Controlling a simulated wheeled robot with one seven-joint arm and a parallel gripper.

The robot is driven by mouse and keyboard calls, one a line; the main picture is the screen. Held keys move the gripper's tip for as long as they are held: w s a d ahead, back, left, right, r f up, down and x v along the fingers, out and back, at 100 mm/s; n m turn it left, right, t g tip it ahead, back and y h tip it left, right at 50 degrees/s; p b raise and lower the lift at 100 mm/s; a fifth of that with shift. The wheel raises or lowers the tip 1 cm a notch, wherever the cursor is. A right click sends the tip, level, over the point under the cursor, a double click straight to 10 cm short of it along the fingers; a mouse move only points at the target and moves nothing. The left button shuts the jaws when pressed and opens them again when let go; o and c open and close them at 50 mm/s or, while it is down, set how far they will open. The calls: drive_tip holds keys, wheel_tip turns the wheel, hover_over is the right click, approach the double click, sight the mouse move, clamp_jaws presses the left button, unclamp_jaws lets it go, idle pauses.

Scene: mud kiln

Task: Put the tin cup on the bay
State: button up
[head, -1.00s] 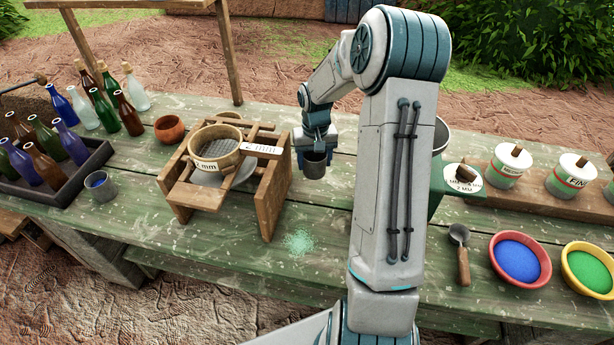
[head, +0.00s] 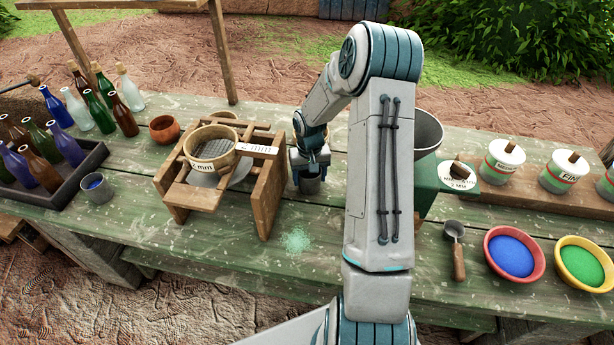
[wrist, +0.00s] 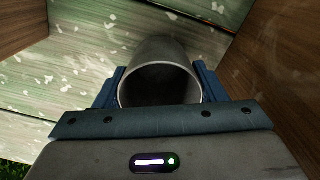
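The tin cup (head: 311,184) is a small grey metal cup, upright between the fingers of my gripper (head: 310,170). In the wrist view the round mouth of the tin cup (wrist: 160,84) faces the camera, and the blue fingers of my gripper (wrist: 159,92) close on both its sides. The cup is over the green table, between the wooden sieve stand (head: 268,195) and a green block (head: 428,185). I cannot tell whether its base touches the boards. No marking for the bay is clear; my arm hides part of the table.
Another grey cup with blue contents (head: 97,188) stands at the left by the bottle tray (head: 82,178). A scoop (head: 457,250), a blue-filled bowl (head: 514,252) and a green-filled bowl (head: 584,262) are at the right. Green powder (head: 296,240) lies on the table in front.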

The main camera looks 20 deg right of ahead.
drive_tip(key=shift+o, duration=1.1)
